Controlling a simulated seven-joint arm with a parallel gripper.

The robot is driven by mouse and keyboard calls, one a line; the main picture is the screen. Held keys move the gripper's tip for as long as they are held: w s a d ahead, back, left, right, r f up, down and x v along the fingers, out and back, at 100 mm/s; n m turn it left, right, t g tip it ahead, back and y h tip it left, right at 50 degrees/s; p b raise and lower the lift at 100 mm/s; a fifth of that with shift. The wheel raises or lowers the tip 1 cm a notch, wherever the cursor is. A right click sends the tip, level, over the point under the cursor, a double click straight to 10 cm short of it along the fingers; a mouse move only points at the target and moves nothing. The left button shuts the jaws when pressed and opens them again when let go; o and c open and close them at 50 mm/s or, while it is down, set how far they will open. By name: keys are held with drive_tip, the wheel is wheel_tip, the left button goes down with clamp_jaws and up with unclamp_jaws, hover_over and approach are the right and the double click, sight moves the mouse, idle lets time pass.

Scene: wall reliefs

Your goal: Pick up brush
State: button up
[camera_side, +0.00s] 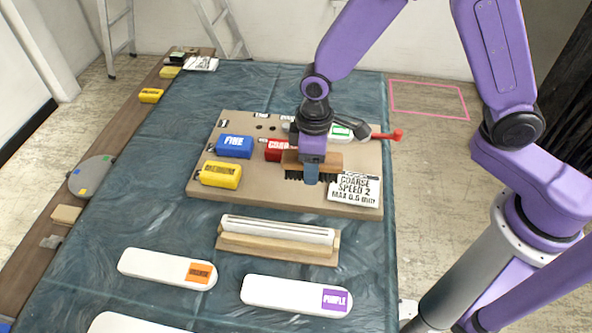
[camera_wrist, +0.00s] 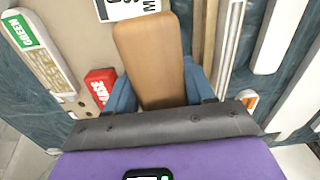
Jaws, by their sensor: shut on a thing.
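The brush (camera_side: 332,160) has a wooden back and dark bristles that point down. In the side view it is at the right part of the tan board (camera_side: 210,190), in front of the red block. My gripper (camera_side: 311,174) is shut on the brush, with a blue finger across its near side. In the wrist view the brush's rounded wooden back (camera_wrist: 150,50) lies between the two blue fingers of my gripper (camera_wrist: 160,92). I cannot tell whether the bristles touch the board.
A blue block (camera_side: 234,146), a yellow block (camera_side: 220,174) and a red block (camera_side: 279,150) sit on the board. A sign (camera_side: 355,189) lies right of the brush. A wooden holder (camera_side: 277,243) and white labelled pieces (camera_side: 296,295) lie in front on the cloth.

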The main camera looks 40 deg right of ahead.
drive_tip(key=s+d+r, duration=0.3)
drive_tip(key=s+d, duration=0.1)
drive_tip(key=s, duration=0.3)
drive_tip(key=shift+s+d+r, duration=0.15)
drive_tip(key=shift+s+r, duration=0.15)
drive_tip(key=shift+r, duration=0.05)
